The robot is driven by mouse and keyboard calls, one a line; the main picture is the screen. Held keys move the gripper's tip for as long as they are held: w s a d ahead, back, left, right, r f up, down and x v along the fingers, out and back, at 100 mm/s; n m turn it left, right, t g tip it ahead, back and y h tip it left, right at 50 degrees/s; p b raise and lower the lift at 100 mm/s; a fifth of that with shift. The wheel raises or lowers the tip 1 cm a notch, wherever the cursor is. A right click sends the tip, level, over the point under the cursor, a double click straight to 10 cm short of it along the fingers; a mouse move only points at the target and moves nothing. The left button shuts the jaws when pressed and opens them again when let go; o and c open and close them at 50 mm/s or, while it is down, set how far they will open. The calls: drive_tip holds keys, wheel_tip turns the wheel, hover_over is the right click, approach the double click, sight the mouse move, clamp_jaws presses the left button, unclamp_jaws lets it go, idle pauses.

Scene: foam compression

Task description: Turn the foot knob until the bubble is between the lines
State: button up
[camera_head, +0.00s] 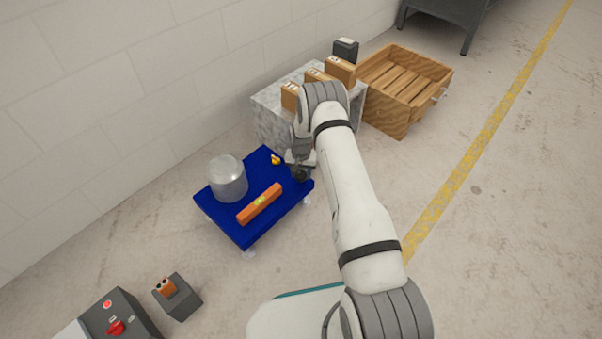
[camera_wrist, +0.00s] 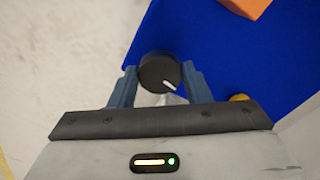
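The foot knob (camera_wrist: 160,73) is black and round with a white mark pointing to the lower right, at a corner of the blue platform (camera_wrist: 215,60). In the head view the dark knob (camera_head: 299,175) shows below my gripper (camera_head: 301,162). In the wrist view the two fingers of my gripper (camera_wrist: 161,80) stand on either side of the knob, seemingly against it. An orange spirit level (camera_head: 250,211) lies on the blue platform (camera_head: 222,216); its vial (camera_head: 260,201) is yellow-green. The bubble and lines are too small to make out.
A clear glass jar (camera_head: 228,178) and a small yellow thing (camera_head: 276,160) stand on the platform. A stone block (camera_head: 268,118) with small boxes and a wooden crate (camera_head: 390,119) are behind. A grey control box (camera_head: 118,315) is at lower left.

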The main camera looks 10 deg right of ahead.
sight(301, 174)
drive_tip(key=o, duration=0.4)
drive_tip(key=shift+o, duration=0.2)
drive_tip(key=shift+r, duration=0.1)
wheel_tip(301, 174, up, 8)
drive_tip(key=p, duration=0.3)
drive_tip(key=shift+f, duration=0.2)
